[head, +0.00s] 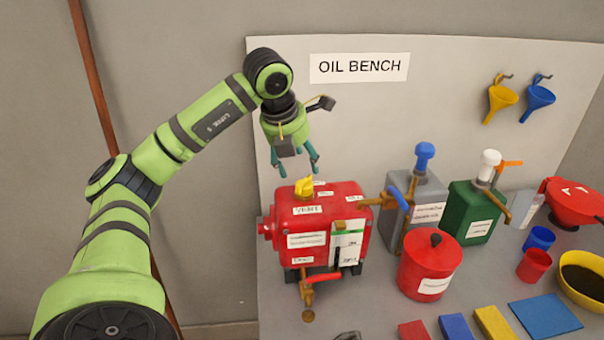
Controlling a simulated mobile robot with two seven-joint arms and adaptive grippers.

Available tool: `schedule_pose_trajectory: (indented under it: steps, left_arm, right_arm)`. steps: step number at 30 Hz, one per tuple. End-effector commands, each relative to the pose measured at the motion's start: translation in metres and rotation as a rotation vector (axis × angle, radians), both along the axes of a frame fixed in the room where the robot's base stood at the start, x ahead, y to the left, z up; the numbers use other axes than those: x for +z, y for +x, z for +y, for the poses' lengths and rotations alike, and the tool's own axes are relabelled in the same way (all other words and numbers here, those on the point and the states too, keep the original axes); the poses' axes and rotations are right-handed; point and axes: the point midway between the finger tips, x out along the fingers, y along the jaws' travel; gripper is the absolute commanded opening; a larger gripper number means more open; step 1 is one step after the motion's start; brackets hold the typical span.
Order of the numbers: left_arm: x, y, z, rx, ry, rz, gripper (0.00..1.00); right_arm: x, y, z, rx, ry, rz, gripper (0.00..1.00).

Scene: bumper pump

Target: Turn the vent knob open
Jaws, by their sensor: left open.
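The yellow vent knob (304,187) stands on top of the red tank (272,232), behind a label that reads VENT. My left gripper (298,172) points down just above the knob. Its teal fingers are apart, one to the left of the knob and one to the right and higher. I see nothing between them, and I cannot tell whether either finger touches the knob. My right gripper is not in view.
A red-handled tap (322,278) sticks out of the tank's front. To the right stand a grey can (398,222) with a blue pump, a green can (476,213) and a red canister (430,268). An OIL BENCH panel (440,110) rises behind.

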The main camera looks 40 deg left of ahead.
Motion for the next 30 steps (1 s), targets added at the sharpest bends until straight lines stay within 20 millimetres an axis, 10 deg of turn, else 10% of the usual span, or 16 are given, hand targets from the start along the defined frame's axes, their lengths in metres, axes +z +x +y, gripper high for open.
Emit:
schedule_pose_trajectory:
  steps: [9, 30]
  left_arm:
    - [0.043, -0.016, -0.004, -0.001, 0.000, -0.002, 0.63]
    - [0.046, -0.017, -0.005, -0.001, 0.001, -0.001, 0.63]
  right_arm:
    - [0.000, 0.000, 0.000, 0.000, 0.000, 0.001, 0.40]
    - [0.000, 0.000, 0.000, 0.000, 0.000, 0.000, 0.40]
